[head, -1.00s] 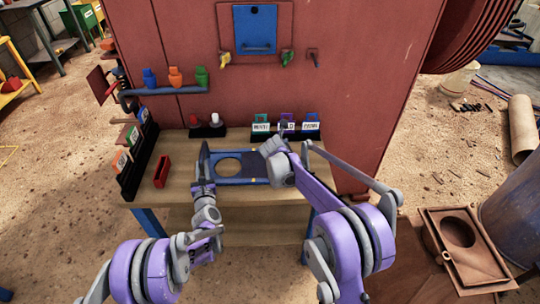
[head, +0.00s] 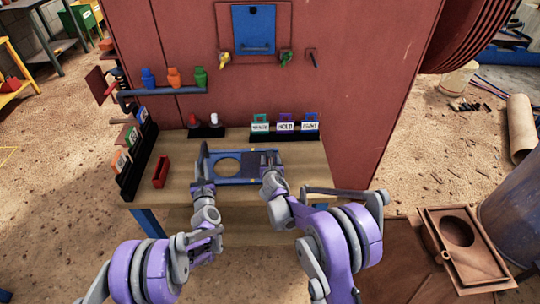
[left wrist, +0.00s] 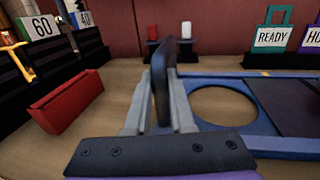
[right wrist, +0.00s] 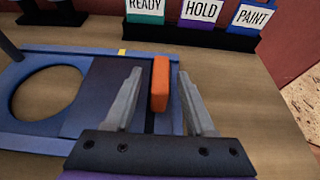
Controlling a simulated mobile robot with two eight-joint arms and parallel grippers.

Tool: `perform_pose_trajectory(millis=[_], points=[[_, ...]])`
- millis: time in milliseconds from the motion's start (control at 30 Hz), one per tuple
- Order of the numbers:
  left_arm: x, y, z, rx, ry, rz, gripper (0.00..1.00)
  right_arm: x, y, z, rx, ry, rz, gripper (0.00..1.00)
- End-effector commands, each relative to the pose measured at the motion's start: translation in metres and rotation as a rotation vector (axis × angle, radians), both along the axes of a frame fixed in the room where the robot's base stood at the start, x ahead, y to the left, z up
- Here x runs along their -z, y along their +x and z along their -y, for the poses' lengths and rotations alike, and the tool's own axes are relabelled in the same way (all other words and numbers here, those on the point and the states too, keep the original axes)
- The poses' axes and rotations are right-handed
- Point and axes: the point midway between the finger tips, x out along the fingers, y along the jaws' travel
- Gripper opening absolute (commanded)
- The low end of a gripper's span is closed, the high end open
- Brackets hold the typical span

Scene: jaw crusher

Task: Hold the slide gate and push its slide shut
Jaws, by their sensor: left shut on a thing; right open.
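The slide gate (head: 236,181) lies flat on the bench, a blue frame with an open round hole at its left. The hole also shows uncovered in the left wrist view. The dark slide plate (right wrist: 108,98) covers the frame's right part. An upright orange tab (right wrist: 160,84) stands at the slide's right end. My left gripper (head: 203,181) is shut on the dark upright handle (left wrist: 163,85) at the gate's left end.
Tagged READY, HOLD and PAINT holders (head: 285,124) stand behind the gate. A red tray (head: 161,171) and a dark rack (head: 138,165) are at the bench's left. A small stand with a red and a white piece (head: 207,132) is at the back. The red machine wall rises behind.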

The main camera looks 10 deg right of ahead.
Motion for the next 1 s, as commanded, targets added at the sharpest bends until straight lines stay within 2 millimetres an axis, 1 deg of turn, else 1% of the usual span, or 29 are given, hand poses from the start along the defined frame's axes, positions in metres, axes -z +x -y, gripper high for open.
perform_pose_trajectory(millis=[33, 100, 200, 300, 433, 667, 700, 767, 900, 967, 1000], points=[[0.000, 0.000, 0.000, 0.000, 0.000, 0.000, 0.00, 0.004, 0.009, 0.002, 0.001, 0.001, 0.000, 0.55], [0.000, 0.000, 0.000, 0.000, 0.000, 0.000, 0.00, 0.009, 0.020, 0.004, 0.001, -0.002, 0.000, 0.55], [0.000, 0.000, 0.000, 0.000, 0.000, 0.000, 0.00, 0.013, 0.032, 0.005, 0.001, 0.000, -0.001, 0.55], [0.000, 0.000, 0.000, 0.000, 0.000, 0.000, 0.00, 0.017, 0.039, 0.006, 0.001, 0.001, -0.001, 0.55], [0.000, 0.000, 0.000, 0.000, 0.000, 0.000, 0.00, 0.018, 0.043, 0.007, 0.001, 0.000, -0.001, 0.55], [0.000, 0.000, 0.000, 0.000, 0.000, 0.000, 0.00, 0.018, 0.043, 0.007, 0.001, 0.000, -0.001, 0.55], [0.000, 0.000, 0.000, 0.000, 0.000, 0.000, 0.00, 0.018, 0.043, 0.007, 0.001, 0.000, -0.001, 0.48], [0.000, 0.000, 0.000, -0.001, 0.000, 0.000, 0.00, 0.018, 0.043, 0.007, 0.001, 0.000, -0.001, 0.37], [0.000, 0.000, 0.000, -0.001, 0.000, 0.000, 0.00, 0.018, 0.043, 0.007, 0.001, 0.000, -0.001, 0.12], [0.000, 0.000, 0.000, -0.001, 0.000, 0.000, 0.00, 0.018, 0.043, 0.007, 0.001, 0.000, -0.001, 0.01], [0.000, 0.000, 0.000, -0.001, 0.000, 0.000, 0.00, 0.018, 0.043, 0.007, 0.001, 0.000, -0.001, 0.00]])
